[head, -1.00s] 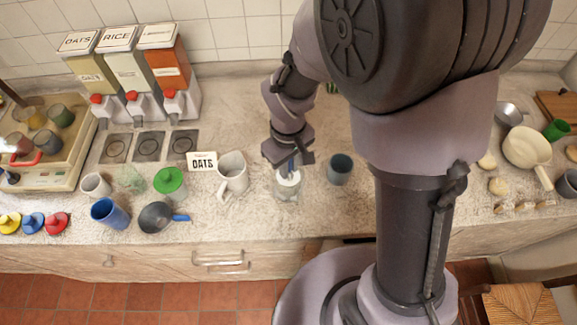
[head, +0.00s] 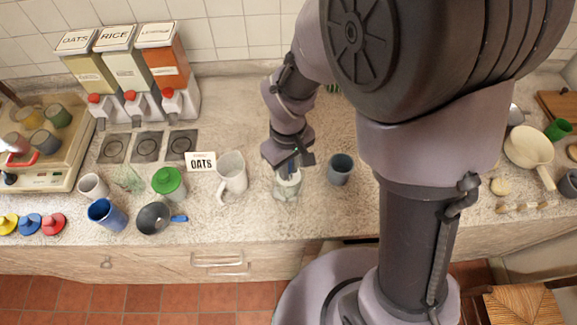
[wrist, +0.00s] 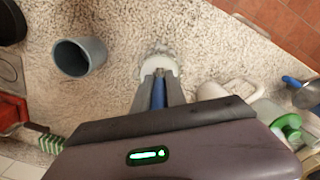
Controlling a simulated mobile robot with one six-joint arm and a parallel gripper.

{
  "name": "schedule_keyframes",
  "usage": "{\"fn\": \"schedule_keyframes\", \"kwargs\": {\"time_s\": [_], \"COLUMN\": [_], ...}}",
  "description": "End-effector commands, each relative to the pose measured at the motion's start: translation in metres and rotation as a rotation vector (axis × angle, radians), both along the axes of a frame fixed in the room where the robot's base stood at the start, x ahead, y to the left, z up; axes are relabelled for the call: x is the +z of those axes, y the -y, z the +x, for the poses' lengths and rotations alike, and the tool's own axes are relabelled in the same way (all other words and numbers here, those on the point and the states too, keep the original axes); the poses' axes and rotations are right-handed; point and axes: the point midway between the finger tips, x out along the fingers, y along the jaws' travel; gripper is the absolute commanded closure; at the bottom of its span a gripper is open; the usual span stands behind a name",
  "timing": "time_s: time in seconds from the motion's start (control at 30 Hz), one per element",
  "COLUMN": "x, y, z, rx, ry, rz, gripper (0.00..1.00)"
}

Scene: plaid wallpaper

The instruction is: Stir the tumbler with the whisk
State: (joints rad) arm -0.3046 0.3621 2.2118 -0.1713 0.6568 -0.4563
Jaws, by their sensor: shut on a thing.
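The tumbler (head: 287,190) is a clear glass with something white in it, standing on the counter below my gripper. My gripper (head: 288,164) points down over its mouth, shut on the blue handle of the whisk. The handle (wrist: 158,93) shows between the fingers in the wrist view. The whisk's lower end is hidden by the fingers and the tumbler, so I cannot tell how deep it sits. The tumbler's pale rim (wrist: 147,68) shows just beyond the fingertips.
A grey-blue cup (head: 340,169) stands close to the right of the tumbler. A white pitcher (head: 232,175) stands to the left, with a green-lidded jar (head: 168,183) and a dark pan (head: 154,218) beyond. Counter in front is clear.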

Motion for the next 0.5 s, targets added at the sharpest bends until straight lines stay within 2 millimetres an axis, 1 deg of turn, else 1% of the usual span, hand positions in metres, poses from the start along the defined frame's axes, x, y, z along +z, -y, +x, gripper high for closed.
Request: {"fn": "schedule_keyframes", "kwargs": {"time_s": [0.27,0.37,0.5], "x": [0.002,0.011,0.028], "y": [0.000,0.000,0.000], "z": [0.000,0.000,0.000], "rx": [0.000,0.000,-0.001], "ry": [0.000,0.000,0.000], "rz": [0.000,0.000,0.000], "gripper": [1.00,1.00,1.00]}}
